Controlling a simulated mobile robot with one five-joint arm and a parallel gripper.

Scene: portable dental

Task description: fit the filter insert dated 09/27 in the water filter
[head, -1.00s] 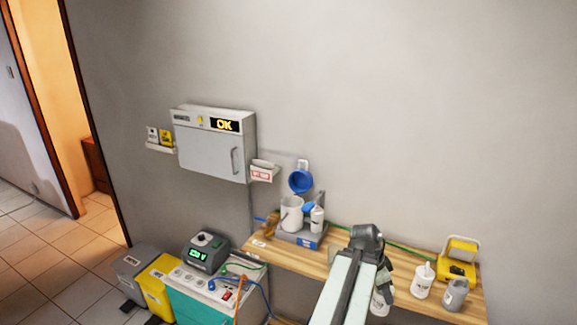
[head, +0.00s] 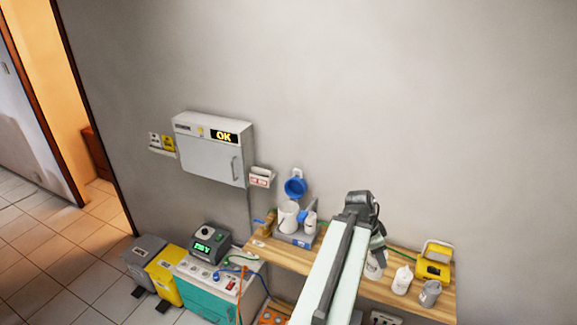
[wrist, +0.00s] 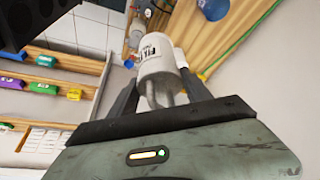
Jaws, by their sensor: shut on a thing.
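My gripper (wrist: 162,98) is shut on a white cylindrical filter insert (wrist: 158,62) with dark lettering starting "FILT". Its date cannot be read. In the head view my gripper (head: 377,252) is above the right part of the wooden shelf, and the white insert (head: 373,268) shows below it, partly hidden by my arm. A white open-topped vessel (head: 287,215), which looks like the water filter's body, stands at the shelf's left part. A round blue lid-like piece (head: 295,187) is above it near the wall. The insert is well to the right of the vessel.
A grey cabinet (head: 210,152) marked OK hangs on the wall.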

